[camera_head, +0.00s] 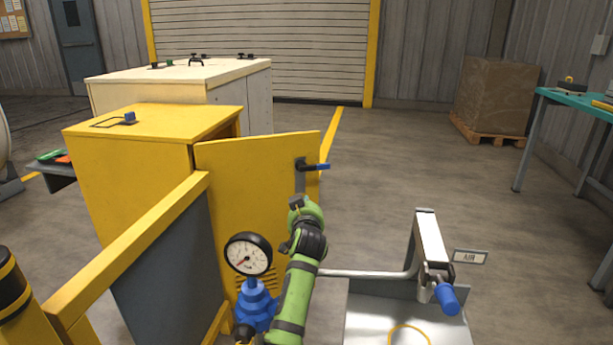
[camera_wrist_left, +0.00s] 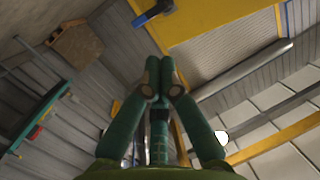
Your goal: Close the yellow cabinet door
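The yellow cabinet (camera_head: 130,170) stands left of centre in the head view. Its yellow door (camera_head: 240,180) stands open, sticking out to the right from the cabinet. The door has vent slots low down and a grey handle with a blue end (camera_head: 322,167) near its free upper edge. My green left arm rises in front of the door, its gripper end (camera_head: 298,203) just below the handle. In the left wrist view the two green fingers (camera_wrist_left: 159,72) meet with nothing seen between them. A blue-ended handle (camera_wrist_left: 150,12) and a yellow panel (camera_wrist_left: 220,22) are just beyond them. My right gripper is out of view.
A pressure gauge (camera_head: 248,254) on a blue fitting stands close left of my arm. A yellow-topped grey panel (camera_head: 165,265) is at left front. A blue-gripped lever (camera_head: 447,298) stands at the right. A pale cabinet (camera_head: 180,80) is behind. Floor right of the door is clear.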

